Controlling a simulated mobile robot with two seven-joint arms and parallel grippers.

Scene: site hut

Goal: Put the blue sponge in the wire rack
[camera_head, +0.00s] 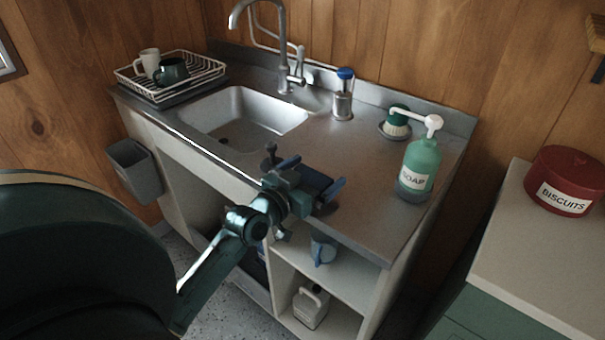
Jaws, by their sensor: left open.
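The wire rack (192,85) is a white wire dish rack at the back left of the counter, left of the sink. A pale mug (148,62) and a dark green mug (172,71) stand in it. My left gripper (314,174) is open over the counter's front edge, right of the sink. My right gripper is out of view.
The sink (245,112) with its tall tap (282,45) lies between rack and gripper. A blue-topped steel dispenser (343,95), a green brush (397,122) and a green soap bottle (417,165) stand to the right. The counter's middle is clear.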

